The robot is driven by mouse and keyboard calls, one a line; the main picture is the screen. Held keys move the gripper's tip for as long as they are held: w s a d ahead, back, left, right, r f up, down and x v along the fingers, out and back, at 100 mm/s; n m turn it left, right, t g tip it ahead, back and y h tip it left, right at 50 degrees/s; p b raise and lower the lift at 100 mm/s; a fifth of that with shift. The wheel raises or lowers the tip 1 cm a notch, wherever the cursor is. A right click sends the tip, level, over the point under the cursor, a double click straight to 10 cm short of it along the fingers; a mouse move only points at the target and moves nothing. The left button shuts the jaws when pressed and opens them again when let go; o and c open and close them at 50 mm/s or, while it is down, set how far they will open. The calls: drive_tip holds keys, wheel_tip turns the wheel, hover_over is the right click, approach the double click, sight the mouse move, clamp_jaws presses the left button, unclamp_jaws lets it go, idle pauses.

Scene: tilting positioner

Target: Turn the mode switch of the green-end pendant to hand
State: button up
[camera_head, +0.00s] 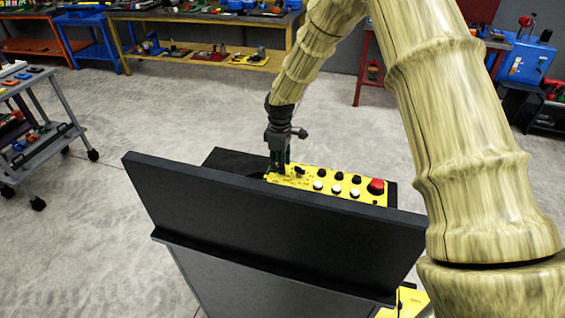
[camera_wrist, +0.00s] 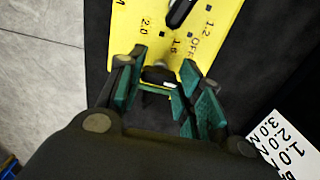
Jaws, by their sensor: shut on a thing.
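A yellow control panel (camera_head: 306,181) with black knobs, white buttons and a red button lies beyond a dark upright board in the head view. My gripper (camera_head: 279,168) points down over its left end. In the wrist view the yellow panel (camera_wrist: 125,38) carries the marks 2.0, 1.6, 1.2 and OFF. A black knob (camera_wrist: 158,76) at the panel's near edge sits between my gripper's green-padded fingers (camera_wrist: 158,92), which are shut on it. Another black knob (camera_wrist: 180,13) is farther up. The held knob's lettering is hidden. I cannot make out a hand mark or which end is green.
The dark board (camera_head: 270,205) stands close in front of the panel. A white label (camera_wrist: 285,142) with N values lies at the right in the wrist view. A grey cart (camera_head: 60,145) stands at the left and benches (camera_head: 200,62) at the back. Open floor lies between.

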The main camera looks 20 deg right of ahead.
drive_tip(key=shift+s+a, duration=0.1)
idle(0.3)
drive_tip(key=o, duration=0.7)
drive_tip(key=shift+o, duration=0.2)
drive_tip(key=shift+a, duration=0.1)
wheel_tip(320, 180, up, 12)
